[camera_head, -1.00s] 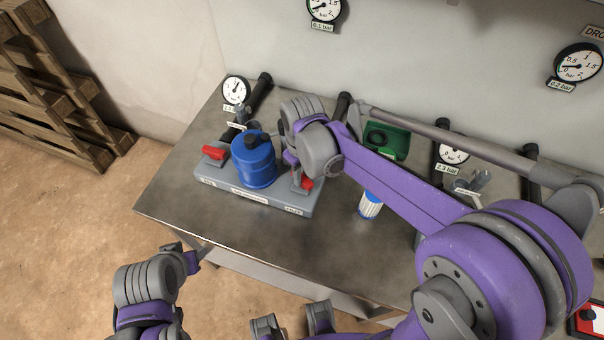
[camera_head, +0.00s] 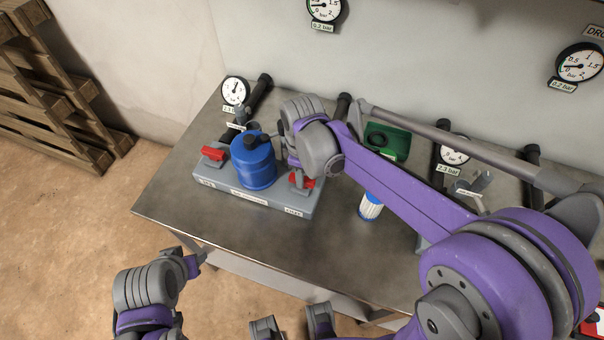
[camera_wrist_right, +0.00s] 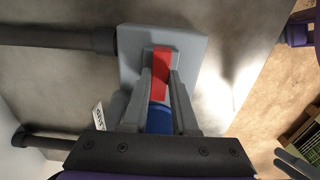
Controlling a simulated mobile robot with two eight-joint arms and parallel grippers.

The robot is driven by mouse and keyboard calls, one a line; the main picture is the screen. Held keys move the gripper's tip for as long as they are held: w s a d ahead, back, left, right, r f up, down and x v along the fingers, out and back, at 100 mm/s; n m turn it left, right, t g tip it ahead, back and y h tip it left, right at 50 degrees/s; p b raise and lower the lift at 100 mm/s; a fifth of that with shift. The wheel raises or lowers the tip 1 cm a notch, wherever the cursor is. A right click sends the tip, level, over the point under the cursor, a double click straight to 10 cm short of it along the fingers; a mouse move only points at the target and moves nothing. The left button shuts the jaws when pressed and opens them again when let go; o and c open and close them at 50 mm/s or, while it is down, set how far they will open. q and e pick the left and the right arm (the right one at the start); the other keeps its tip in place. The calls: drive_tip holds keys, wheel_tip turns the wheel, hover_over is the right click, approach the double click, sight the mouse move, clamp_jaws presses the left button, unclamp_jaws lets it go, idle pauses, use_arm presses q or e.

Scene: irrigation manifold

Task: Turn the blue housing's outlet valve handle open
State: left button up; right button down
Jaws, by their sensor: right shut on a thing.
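The blue housing (camera_head: 253,165) stands upright on a grey base block (camera_head: 243,199) on the metal table. A red valve handle (camera_head: 301,182) is at the base's right end, with my right gripper (camera_head: 298,187) on it. In the right wrist view the red handle (camera_wrist_right: 161,75) lies between the two fingers of my right gripper (camera_wrist_right: 159,92), which are shut on it; part of the blue housing (camera_wrist_right: 159,120) shows between them. A second red handle (camera_head: 214,153) is at the base's left end. My left gripper (camera_head: 190,262) is low at the front left, away from the table; its jaws are unclear.
A white-and-blue filter cartridge (camera_head: 370,206) stands on the table to the right. A green container (camera_head: 388,143) is behind my right arm. Pipes and a gauge (camera_head: 235,91) line the back. The table's front left is clear.

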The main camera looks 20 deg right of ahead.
drive_tip(key=c, duration=0.7)
unclamp_jaws()
wheel_tip(320, 180, up, 11)
drive_tip(key=shift+p, duration=0.4)
drive_tip(key=s+d+f+m+t, duration=0.2)
drive_tip(key=s+d+f+m, duration=0.1)
drive_tip(key=s+m, duration=0.2)
drive_tip(key=s+d+f+m+t+p, duration=0.1)
drive_tip(key=s+d+f+m+t, duration=0.2)
drive_tip(key=s+m, duration=0.3)
drive_tip(key=s+f, duration=0.1)
drive_tip(key=s, duration=0.2)
drive_tip(key=shift+d, duration=0.3)
